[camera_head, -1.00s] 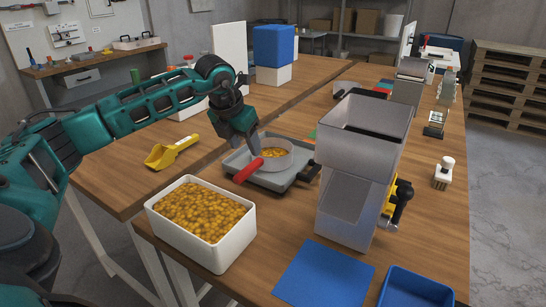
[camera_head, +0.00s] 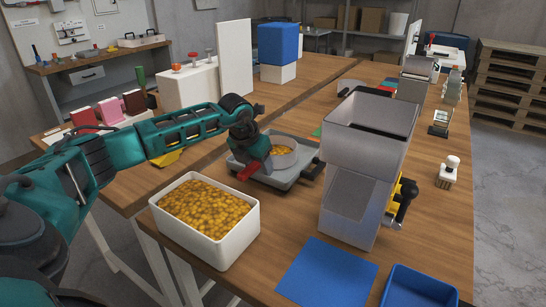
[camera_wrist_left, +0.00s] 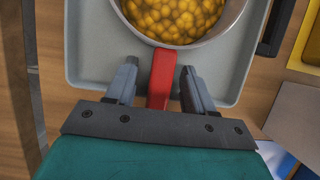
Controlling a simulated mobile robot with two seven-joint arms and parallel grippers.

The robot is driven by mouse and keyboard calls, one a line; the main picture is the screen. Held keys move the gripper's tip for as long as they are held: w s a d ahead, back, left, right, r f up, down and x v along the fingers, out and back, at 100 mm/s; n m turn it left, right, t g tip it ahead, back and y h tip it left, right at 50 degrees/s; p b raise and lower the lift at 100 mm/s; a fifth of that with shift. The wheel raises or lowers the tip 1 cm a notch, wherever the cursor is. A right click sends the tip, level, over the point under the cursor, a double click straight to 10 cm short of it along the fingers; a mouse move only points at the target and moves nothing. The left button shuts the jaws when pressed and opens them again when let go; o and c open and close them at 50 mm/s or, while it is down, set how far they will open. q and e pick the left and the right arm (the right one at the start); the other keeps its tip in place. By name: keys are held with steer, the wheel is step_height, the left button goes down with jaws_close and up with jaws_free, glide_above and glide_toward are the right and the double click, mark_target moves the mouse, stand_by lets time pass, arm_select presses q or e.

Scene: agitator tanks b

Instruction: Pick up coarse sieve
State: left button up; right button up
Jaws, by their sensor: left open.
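The sieve, a round grey pan (camera_head: 283,150) with a red handle (camera_head: 249,172), holds yellow-brown pieces and sits on a grey tray (camera_head: 289,184). In the left wrist view its rim (camera_wrist_left: 205,40) is at the top and the red handle (camera_wrist_left: 161,72) points down towards me. My left gripper (camera_head: 250,168) is over the handle; in the left wrist view its open fingers (camera_wrist_left: 159,84) stand on either side of the handle, with a gap visible on both sides. The gripper partly hides the sieve in the head view. My right gripper is not in view.
A white bin (camera_head: 232,242) full of yellow-brown pieces stands in front. A tall grey hopper (camera_head: 352,200) stands to the right of the tray. A blue mat (camera_head: 326,276) and blue bin (camera_head: 415,290) lie at the front. A yellow scoop (camera_head: 166,160) is partly behind my arm.

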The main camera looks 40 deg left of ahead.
arm_select(q)
jaws_close()
steer(key=shift+r, duration=0.1)
steer(key=shift+r, duration=0.2)
stand_by(0.5)
step_height(320, 180, up, 19)
steer(key=p, duration=0.1)
steer(key=shift+r, duration=0.2)
stand_by(0.9)
steer(key=shift+r+p, duration=0.1)
steer(key=shift+p, duration=0.2)
steer(key=c, duration=0.6)
jaws_free()
jaws_close()
